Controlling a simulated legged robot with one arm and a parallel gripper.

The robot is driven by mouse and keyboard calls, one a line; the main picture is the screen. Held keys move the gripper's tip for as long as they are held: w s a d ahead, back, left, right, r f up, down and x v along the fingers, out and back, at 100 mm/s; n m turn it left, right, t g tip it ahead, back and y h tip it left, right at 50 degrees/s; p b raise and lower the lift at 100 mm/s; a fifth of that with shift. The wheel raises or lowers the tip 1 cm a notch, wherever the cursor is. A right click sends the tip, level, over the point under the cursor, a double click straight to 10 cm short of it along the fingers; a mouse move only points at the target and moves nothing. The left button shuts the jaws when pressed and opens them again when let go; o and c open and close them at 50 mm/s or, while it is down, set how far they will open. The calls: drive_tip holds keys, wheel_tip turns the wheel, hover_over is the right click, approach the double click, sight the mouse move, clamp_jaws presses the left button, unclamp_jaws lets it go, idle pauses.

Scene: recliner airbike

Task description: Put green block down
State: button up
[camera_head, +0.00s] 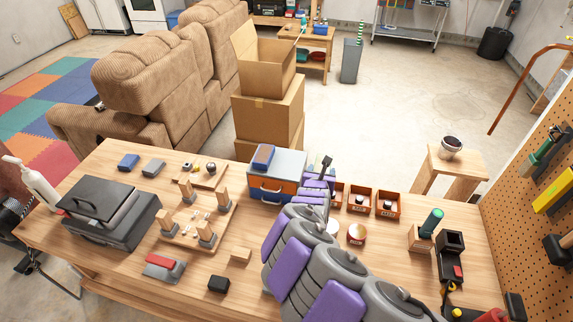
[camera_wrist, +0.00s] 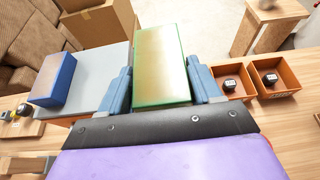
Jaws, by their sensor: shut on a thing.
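The green block (camera_wrist: 162,62) stands between my gripper's fingers (camera_wrist: 162,88) in the wrist view, its sides close against them. Its top face looks pale tan and its edges are green. My gripper is shut on it. In the head view my gripper (camera_head: 322,172) is above the table's back part, just right of a small drawer box (camera_head: 288,160); the green block cannot be made out there, hidden by my arm. The grey top of the drawer box also shows at left in the wrist view (camera_wrist: 98,48), with a blue block (camera_wrist: 53,80) on it.
Orange bins (camera_head: 358,201) with small dark items stand right of my gripper. A wooden board with pegs (camera_head: 190,238), a black case (camera_head: 108,212) and a red-and-grey block pair (camera_head: 164,267) are on the table's left. Cardboard boxes (camera_head: 268,112) stand behind the table (camera_head: 130,262).

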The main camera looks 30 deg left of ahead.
drive_tip(key=a, duration=0.2)
drive_tip(key=shift+w+a, duration=0.25)
drive_tip(key=shift+a, duration=0.05)
hover_over(289, 169)
drive_tip(key=d, duration=0.2)
drive_tip(key=shift+s+a+f+p, duration=0.15)
drive_tip(key=shift+a+f+p, duration=0.1)
drive_tip(key=shift+f+p, duration=0.25)
drive_tip(key=shift+w+a, duration=0.25)
drive_tip(key=shift+a, duration=0.45)
drive_tip(key=shift+f+b, duration=0.6)
drive_tip(key=shift+f, duration=1.25)
drive_tip(key=shift+f, duration=0.15)
drive_tip(key=o, duration=1.1)
